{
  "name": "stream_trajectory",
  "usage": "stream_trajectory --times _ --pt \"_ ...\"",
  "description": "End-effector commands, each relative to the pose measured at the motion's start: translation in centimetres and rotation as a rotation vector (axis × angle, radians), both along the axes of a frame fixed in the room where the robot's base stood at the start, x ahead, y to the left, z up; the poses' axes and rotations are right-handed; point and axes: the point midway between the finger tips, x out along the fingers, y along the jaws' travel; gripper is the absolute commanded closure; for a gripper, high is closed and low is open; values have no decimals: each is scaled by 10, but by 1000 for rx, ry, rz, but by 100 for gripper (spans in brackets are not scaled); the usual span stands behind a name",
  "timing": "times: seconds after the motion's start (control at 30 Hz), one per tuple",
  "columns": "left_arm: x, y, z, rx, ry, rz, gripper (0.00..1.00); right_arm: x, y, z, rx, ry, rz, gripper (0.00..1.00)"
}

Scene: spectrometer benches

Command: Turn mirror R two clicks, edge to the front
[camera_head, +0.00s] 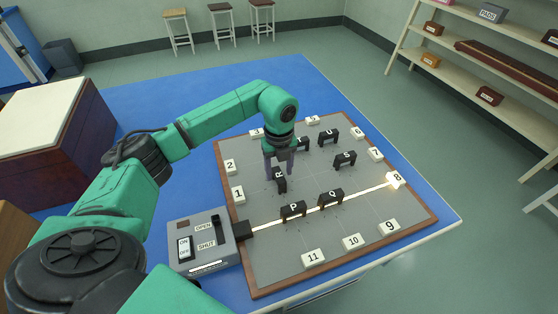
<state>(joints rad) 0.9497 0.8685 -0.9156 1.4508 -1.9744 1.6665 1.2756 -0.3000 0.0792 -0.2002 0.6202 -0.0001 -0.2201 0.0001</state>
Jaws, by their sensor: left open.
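Mirror R (280,182) is a small black block with a white letter R, standing on the left part of the grey board (272,262). My left gripper (279,170) is open and points down right above mirror R, with its fingers by the mirror's top. The fingers and the view angle partly hide R, and I cannot tell whether they touch it. My right gripper is not in view.
Mirrors P (293,210), Q (330,198), S (345,158), U (328,137) and T (303,144) stand nearby. A bright beam runs from the grey switch box (205,243) past P and Q to lit marker 8 (395,180). Several other numbered markers line the edge.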

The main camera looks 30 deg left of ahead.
Motion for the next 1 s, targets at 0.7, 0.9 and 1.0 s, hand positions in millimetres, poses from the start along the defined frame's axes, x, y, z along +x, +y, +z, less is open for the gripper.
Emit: stream_trajectory --times 0.7,0.9,1.0 --pt "0 1 144 -1 -4 1 40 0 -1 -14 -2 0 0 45" --pt "0 0 143 0 -3 1 40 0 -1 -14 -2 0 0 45" --pt "0 0 143 0 -3 1 40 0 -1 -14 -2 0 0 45"
